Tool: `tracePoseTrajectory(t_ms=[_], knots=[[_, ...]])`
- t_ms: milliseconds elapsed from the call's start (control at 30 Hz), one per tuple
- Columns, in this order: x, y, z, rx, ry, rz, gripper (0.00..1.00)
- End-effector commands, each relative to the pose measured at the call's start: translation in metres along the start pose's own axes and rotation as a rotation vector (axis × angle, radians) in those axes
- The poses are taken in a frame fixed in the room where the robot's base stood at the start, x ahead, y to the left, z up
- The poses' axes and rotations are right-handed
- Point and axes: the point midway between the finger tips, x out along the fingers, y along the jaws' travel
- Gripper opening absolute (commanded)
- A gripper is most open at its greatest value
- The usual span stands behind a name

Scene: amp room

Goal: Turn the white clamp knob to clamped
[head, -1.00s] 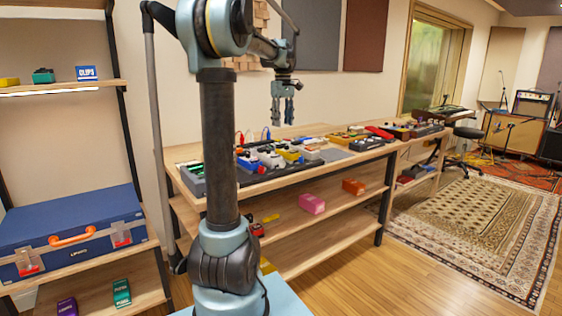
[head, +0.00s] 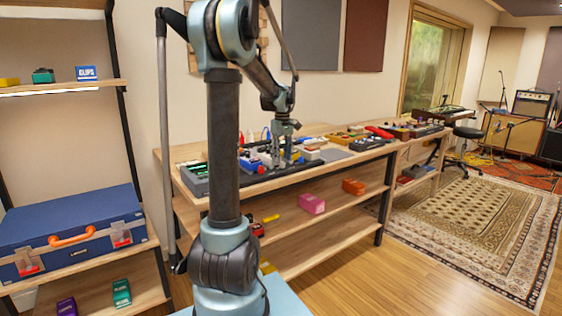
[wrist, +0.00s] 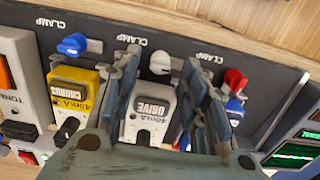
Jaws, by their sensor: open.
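The white clamp knob (wrist: 160,63) sits on a dark pedalboard rail (wrist: 110,30), beside an upside-down CLAMP label, above a white DRIVE pedal (wrist: 148,108) in the wrist view. My gripper (wrist: 163,60) is open, with one finger on each side of the white knob and gaps between; I cannot tell contact. In the head view my gripper (head: 283,158) is lowered over the pedalboard on the bench, and the white knob cannot be made out there.
A blue knob (wrist: 73,44) with a yellow CHORUS pedal (wrist: 75,95) is to the left in the wrist view. A red knob (wrist: 235,80) is close on the right, near the right finger. The wooden bench (head: 345,152) holds several other pedals.

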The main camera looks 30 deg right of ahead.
Motion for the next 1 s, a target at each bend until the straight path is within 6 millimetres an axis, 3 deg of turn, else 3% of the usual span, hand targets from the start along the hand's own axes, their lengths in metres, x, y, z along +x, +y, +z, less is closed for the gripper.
tracePoseTrajectory(t_ms=[200,533,733,1000], knots=[[0.017,0.000,0.000,0.000,0.000,0.000,0.40],[0.019,0.000,0.000,0.000,0.000,0.000,0.40],[0.019,0.000,0.000,0.000,0.000,0.000,0.00],[0.019,0.000,0.000,0.011,0.000,0.000,0.00]])
